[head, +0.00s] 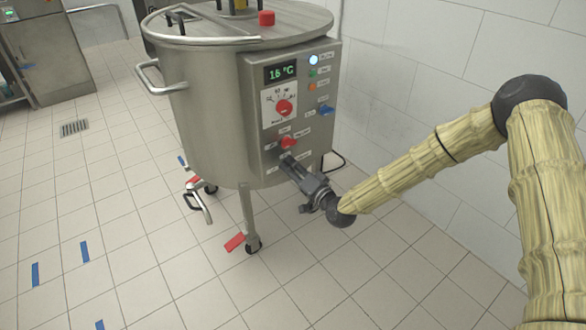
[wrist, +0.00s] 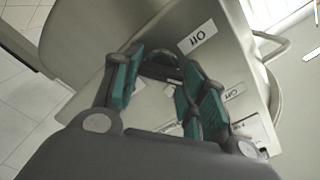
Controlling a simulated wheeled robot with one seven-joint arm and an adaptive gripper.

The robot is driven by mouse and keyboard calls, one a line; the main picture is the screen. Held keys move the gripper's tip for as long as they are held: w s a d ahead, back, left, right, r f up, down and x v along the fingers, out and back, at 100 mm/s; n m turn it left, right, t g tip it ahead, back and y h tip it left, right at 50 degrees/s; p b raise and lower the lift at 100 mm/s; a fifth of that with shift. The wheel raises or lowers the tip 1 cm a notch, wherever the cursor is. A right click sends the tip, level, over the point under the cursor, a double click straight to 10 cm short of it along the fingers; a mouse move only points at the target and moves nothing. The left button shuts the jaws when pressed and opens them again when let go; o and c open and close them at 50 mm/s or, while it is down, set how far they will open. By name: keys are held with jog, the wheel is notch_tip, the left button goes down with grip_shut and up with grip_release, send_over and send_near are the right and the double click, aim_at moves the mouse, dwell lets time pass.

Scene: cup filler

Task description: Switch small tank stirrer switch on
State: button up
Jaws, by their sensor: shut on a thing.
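The small steel tank (head: 212,115) stands on wheeled legs in the head view, with a grey control panel (head: 262,140) on its right side. My gripper (head: 287,160) is at the lower left of this panel. In the wrist view, my gripper (wrist: 165,80) has its teal-padded fingers on either side of a dark switch (wrist: 172,68), beside an "Off" label (wrist: 197,37). The gripper is shut on this switch. In the head view the switch is hidden behind the fingers. Its exact setting cannot be told.
The panel also bears a display reading 16 °C (head: 280,71), a red dial (head: 284,107), a red switch (head: 289,142) and a blue switch (head: 327,110). A tiled wall (head: 430,70) stands close on the right. The floor at the front left is clear.

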jog(key=shift+d+f+m+b, duration=0.15)
jog(key=shift+m+b, duration=0.15)
jog(key=shift+m, duration=1.35)
jog(key=shift+a+f+m+b, duration=0.1)
jog(key=shift+m+b, duration=0.15)
jog(key=shift+m, duration=1.4)
jog(key=o, duration=1)
jog(key=v, duration=1.2)
